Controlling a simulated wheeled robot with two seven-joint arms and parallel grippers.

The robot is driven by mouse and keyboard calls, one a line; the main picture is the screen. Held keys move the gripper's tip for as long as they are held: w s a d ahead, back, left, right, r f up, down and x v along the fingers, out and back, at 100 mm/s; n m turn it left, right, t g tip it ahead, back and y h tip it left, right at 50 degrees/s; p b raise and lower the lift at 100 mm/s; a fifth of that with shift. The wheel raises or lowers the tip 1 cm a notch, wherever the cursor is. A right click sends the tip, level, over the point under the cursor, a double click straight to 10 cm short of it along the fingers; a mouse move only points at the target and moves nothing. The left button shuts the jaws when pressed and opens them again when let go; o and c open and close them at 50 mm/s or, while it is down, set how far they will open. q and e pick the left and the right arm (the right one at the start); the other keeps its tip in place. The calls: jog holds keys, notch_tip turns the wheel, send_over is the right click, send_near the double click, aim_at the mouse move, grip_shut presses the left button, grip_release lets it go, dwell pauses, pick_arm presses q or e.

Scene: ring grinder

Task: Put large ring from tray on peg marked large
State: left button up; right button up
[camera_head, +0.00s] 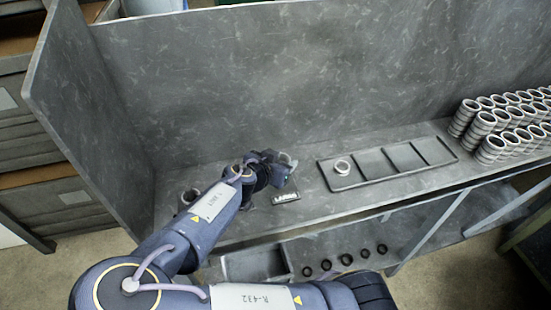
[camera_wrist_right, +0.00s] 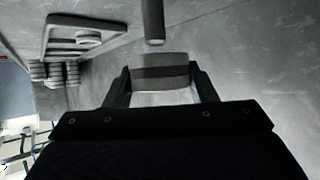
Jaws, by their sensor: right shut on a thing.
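My right gripper (camera_head: 284,168) is low over the shelf, just behind the plate marked large (camera_head: 286,197). In the wrist view my right gripper (camera_wrist_right: 161,85) is shut on a wide grey metal ring (camera_wrist_right: 160,72), with one finger on each side. The ring shows only as a pale edge (camera_head: 289,160) in the head view. A dark round peg (camera_wrist_right: 153,22) stands close to the ring in the wrist view, with a small gap between them in the picture; in the head view I cannot make it out. The tray (camera_head: 399,181) has a smaller-looking ring (camera_head: 342,167) in its left compartment. My left gripper is not in view.
Stacked metal rings (camera_head: 495,130) stand at the shelf's right end. The tray also shows in the wrist view (camera_wrist_right: 50,40). A tall grey back panel (camera_head: 300,80) and a side panel (camera_head: 85,110) bound the shelf. Dark rings (camera_head: 346,260) sit on the lower level.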

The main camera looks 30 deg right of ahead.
jog(key=shift+f+b, duration=1.8)
jog(key=shift+f, duration=0.9)
jog(key=shift+b, duration=0.35)
jog(key=shift+f+b, duration=0.6)
jog(key=shift+f, duration=0.05)
jog(key=o, duration=0.8)
jog(key=shift+r, duration=0.1)
jog(key=shift+p+v, duration=2.25)
jog(key=shift+v, duration=2.55)
jog(key=shift+s+a+r, duration=0.25)
jog(key=shift+s+a, duration=0.2)
